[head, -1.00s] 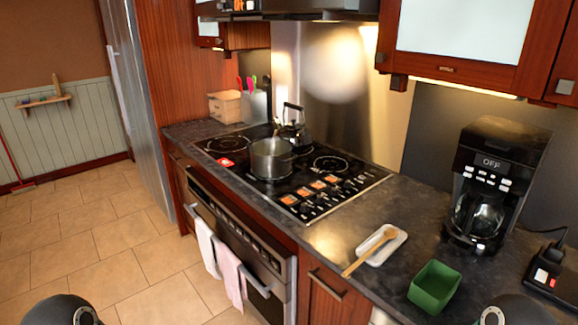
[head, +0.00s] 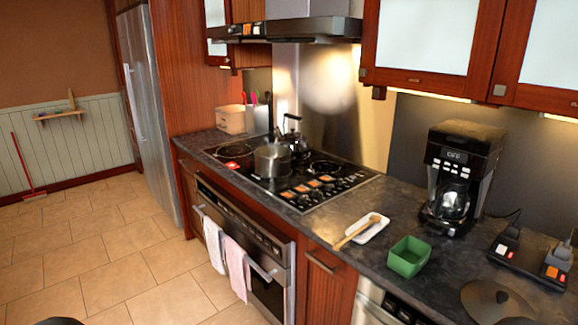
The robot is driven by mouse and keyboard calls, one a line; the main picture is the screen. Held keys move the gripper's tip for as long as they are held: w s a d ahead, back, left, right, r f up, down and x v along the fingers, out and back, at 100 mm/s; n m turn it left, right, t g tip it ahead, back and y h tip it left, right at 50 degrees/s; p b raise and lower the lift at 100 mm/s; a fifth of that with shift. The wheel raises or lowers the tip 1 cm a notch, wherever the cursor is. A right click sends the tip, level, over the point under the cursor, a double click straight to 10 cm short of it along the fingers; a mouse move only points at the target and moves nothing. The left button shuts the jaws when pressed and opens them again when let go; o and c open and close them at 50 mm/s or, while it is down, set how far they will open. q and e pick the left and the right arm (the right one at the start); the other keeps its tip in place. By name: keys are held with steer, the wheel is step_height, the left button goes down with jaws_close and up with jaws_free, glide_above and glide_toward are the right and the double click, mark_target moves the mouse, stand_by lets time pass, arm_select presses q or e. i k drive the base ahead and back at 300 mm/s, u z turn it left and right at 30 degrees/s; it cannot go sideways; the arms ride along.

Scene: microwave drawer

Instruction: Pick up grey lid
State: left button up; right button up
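A round dark grey lid (head: 480,298) with a knob on top lies on the counter at the bottom right of the head view. Its lower edge is partly covered by a dark part that looks like my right arm. A steel pot (head: 271,160) stands on the stove without a lid on it. Neither of my grippers shows. Only small dark parts of my arms show at the bottom edge.
A green square container (head: 408,257), a white spoon rest (head: 370,231) with a wooden spoon (head: 352,236), a black coffee maker (head: 461,175) and a power strip (head: 530,262) stand near the lid. A black kettle (head: 293,137) is behind the pot. Tiled floor (head: 100,250) is clear at left.

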mark_target(486, 302)
steer(key=u, duration=0.15)
steer(key=i, duration=0.9)
steer(key=z, duration=0.05)
steer(key=k, duration=1.35)
steer(key=z, duration=0.75)
steer(key=i, duration=1)
steer(key=u, duration=0.05)
